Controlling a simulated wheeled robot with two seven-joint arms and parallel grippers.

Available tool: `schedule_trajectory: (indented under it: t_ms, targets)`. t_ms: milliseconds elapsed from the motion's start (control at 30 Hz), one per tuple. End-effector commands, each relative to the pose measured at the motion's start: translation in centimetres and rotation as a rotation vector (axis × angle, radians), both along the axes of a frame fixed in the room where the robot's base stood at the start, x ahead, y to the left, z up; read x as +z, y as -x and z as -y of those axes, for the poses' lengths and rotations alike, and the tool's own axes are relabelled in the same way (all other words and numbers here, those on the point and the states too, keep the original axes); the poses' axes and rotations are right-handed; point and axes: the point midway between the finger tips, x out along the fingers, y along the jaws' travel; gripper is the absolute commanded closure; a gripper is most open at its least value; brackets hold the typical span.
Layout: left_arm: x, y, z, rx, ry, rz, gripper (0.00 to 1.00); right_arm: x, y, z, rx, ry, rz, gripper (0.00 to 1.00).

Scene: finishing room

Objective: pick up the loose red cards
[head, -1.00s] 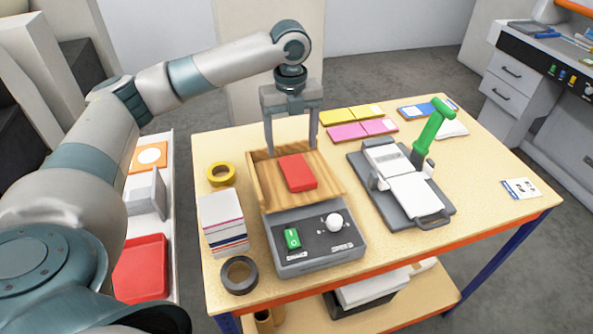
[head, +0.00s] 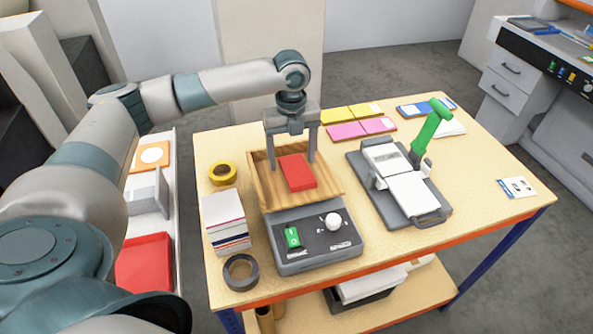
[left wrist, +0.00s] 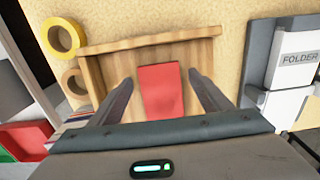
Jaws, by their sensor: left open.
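The loose red cards (head: 296,172) form a small red stack on the floor of a wooden tray (head: 325,196), which is part of a grey machine with a knob and green switch. My left gripper (head: 291,164) points down over the tray. Its fingers are open, one on each side of the red stack. In the left wrist view the red stack (left wrist: 161,91) shows between the two fingers (left wrist: 162,95), with a gap on both sides. My right gripper is in neither view.
Yellow tape (head: 222,173), a paper stack (head: 226,222) and dark tape (head: 240,272) stand left of the tray. A grey folding device (head: 440,211) with a green handle (head: 432,125) stands to its right. Pink cards (head: 361,129) and yellow cards (head: 352,112) lie behind.

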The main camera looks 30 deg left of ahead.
Motion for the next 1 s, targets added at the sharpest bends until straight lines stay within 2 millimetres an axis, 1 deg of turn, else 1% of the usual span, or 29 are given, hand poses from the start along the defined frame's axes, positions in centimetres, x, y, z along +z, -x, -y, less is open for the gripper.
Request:
schedule_trajectory:
  t_ms: [133,167,200,267,300,333,367,400,633,767,867,1000]
  targets:
    - [0.0,0.0,0.0,0.000,0.000,0.000,0.28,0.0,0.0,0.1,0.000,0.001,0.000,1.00]
    - [0.0,0.0,0.0,0.000,0.000,0.000,0.35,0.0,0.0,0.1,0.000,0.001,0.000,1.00]
    - [0.0,0.0,0.0,0.000,0.000,0.000,0.45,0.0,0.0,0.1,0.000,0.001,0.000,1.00]
    - [0.0,0.0,0.0,0.000,0.000,0.000,0.59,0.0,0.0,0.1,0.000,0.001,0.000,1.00]
    - [0.0,0.0,0.0,0.000,0.000,0.000,0.69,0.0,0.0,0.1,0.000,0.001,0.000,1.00]
    - [0.0,0.0,0.0,0.000,0.000,0.000,0.75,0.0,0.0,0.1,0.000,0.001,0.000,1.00]
    - [0.0,0.0,0.0,0.000,0.000,0.000,0.75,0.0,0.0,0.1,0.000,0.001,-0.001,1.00]
    - [0.1,0.0,0.0,0.000,0.000,0.000,0.79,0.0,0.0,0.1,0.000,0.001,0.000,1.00]
    - [0.1,0.0,0.0,0.000,0.001,0.001,0.79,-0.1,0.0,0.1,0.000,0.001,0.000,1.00]
    - [0.5,0.0,0.0,0.000,0.001,0.001,0.79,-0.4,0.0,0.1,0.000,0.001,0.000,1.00]
    - [1.3,-0.1,0.0,0.000,0.002,0.004,0.79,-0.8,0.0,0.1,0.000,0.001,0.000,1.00]
    - [3.2,-0.2,0.1,0.000,0.002,0.005,0.79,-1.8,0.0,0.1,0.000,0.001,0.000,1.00]
